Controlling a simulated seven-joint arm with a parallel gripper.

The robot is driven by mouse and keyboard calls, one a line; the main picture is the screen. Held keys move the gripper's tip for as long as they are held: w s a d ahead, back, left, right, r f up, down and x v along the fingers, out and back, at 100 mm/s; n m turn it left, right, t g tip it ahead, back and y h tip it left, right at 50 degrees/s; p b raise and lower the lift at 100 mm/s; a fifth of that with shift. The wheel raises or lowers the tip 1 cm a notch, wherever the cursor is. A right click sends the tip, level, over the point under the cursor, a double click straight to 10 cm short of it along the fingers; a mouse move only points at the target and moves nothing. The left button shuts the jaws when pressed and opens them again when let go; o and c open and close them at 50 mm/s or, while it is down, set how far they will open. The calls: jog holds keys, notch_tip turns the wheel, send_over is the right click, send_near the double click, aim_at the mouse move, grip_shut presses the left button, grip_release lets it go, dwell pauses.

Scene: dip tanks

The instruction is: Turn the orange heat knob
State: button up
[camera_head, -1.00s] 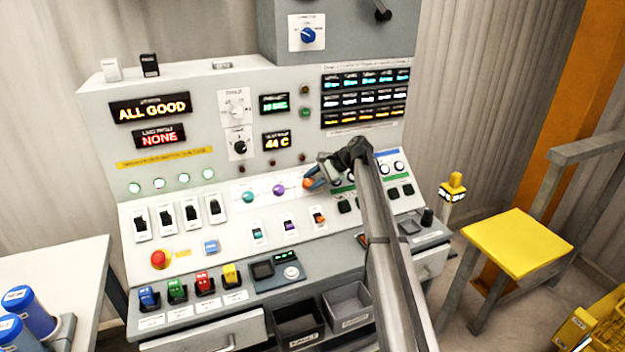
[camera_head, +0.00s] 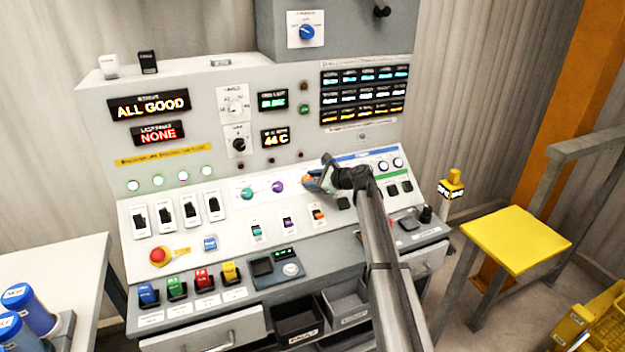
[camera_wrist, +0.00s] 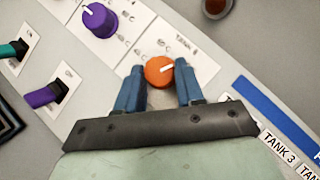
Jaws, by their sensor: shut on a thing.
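The orange heat knob (camera_wrist: 158,71) sits on a white plate on the sloped panel, with a white pointer line on its top. In the wrist view my gripper (camera_wrist: 160,84) has its two blue fingers on either side of the knob, shut on it. In the head view my gripper (camera_head: 317,182) reaches the panel from the right and covers most of the orange knob (camera_head: 307,179). The purple knob (camera_head: 278,187) and the teal knob (camera_head: 247,193) stand to its left. The temperature display (camera_head: 275,140) above reads 44 C.
An orange rocker switch (camera_head: 319,214) and a purple one (camera_head: 287,222) lie just below the knobs. White dials (camera_head: 397,163) are to the right of my gripper. A red emergency button (camera_head: 158,255) is at the lower left. A yellow-topped stool (camera_head: 515,243) stands at right.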

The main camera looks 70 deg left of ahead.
jog(key=shift+m, duration=0.5)
jog(key=o, duration=1)
jog(key=shift+o, duration=0.2)
jog(key=shift+d, duration=0.1)
jog(key=v, duration=1.3)
jog(key=shift+d, duration=0.45)
